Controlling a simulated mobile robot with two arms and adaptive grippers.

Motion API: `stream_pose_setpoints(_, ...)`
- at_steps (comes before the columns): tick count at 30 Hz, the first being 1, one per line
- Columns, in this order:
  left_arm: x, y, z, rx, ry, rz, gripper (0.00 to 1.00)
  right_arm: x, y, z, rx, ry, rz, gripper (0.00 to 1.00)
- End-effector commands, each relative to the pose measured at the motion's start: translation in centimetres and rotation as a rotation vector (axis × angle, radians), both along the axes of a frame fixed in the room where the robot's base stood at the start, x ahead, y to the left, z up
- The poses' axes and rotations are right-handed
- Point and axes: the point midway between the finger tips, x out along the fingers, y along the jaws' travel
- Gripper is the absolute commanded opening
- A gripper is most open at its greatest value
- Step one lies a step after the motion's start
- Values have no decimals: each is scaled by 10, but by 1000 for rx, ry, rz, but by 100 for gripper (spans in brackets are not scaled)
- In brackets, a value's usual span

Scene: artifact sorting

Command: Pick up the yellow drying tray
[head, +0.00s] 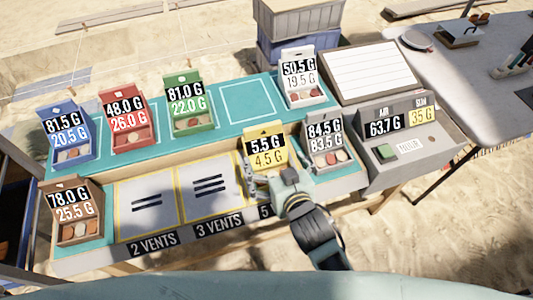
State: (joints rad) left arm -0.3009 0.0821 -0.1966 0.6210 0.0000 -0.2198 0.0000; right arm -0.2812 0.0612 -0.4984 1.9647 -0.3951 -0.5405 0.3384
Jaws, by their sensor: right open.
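The yellow drying tray (264,139) stands on the near row of the table, to the right of the "3 VENTS" square. Its upright back plate reads 5.5 G and 4.5 G. My right gripper (262,183) is open, at the front of the yellow tray, and covers part of its lower front. I cannot tell whether the fingers touch it. The tray's contents are mostly hidden. My left gripper is not in view.
Blue (67,136), red (127,120) and green (189,105) trays stand along the back row. A white tray (301,80) stands back right, a grey tray (329,147) just right of the yellow one. A brown tray (73,208) is front left. A scale (410,146) is at right.

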Motion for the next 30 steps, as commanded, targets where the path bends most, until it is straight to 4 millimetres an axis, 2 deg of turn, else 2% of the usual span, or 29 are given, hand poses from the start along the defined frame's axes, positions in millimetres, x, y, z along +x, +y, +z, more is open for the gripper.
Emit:
stream_pose_setpoints(18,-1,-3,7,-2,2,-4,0,58,20,-32,0,-4,2,100)
stream_pose_setpoints(28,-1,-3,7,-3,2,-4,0,63,22,-36,1,-4,1,100)
stream_pose_setpoints(30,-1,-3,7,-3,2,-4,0,63,22,-36,2,-4,1,94)
